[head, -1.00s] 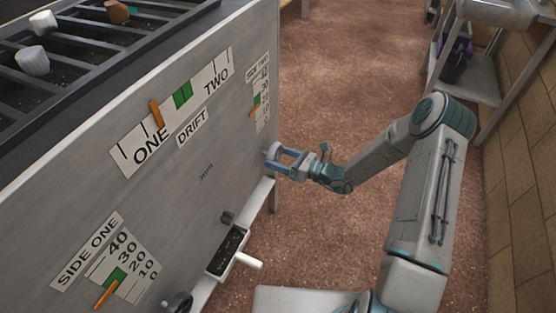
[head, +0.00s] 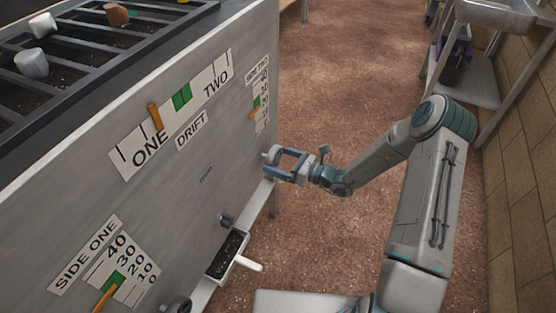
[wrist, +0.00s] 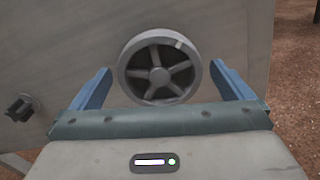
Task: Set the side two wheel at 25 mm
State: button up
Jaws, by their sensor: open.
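The side two wheel (wrist: 157,77) is a grey spoked handwheel with a pale mark at the upper right of its rim. In the wrist view it sits between the two blue fingers of my gripper (wrist: 168,88), with a gap on each side. My gripper (head: 280,164) is open beside the machine's right end in the head view, where the wheel is mostly hidden. The side two scale (head: 262,88) is above it on the panel. Its orange pointer (head: 254,114) appears just below the green band (head: 257,102); the exact reading is too small to tell.
The grey panel (head: 190,215) also carries the drift scale (head: 214,82) and the side one scale (head: 136,290). A small tray with a white handle (head: 247,263) juts out low. A metal shelf (head: 480,87) stands at the back right. Brown floor is clear behind my arm.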

aim_at(277, 160)
jog(key=shift+d, duration=0.1)
jog(key=shift+p+v, duration=0.5)
jog(key=shift+v, duration=1.45)
jog(key=shift+r+m+p, duration=0.15)
jog(key=shift+m+p, duration=0.35)
jog(key=shift+p, duration=0.1)
jog(key=m+p, duration=0.2)
jog(key=m, duration=0.1)
jog(key=m+p, duration=0.2)
jog(key=m, duration=0.2)
jog(key=shift+m+p, duration=0.3)
jog(key=shift+m, duration=0.1)
jog(key=m+p, duration=0.1)
jog(key=m, duration=0.2)
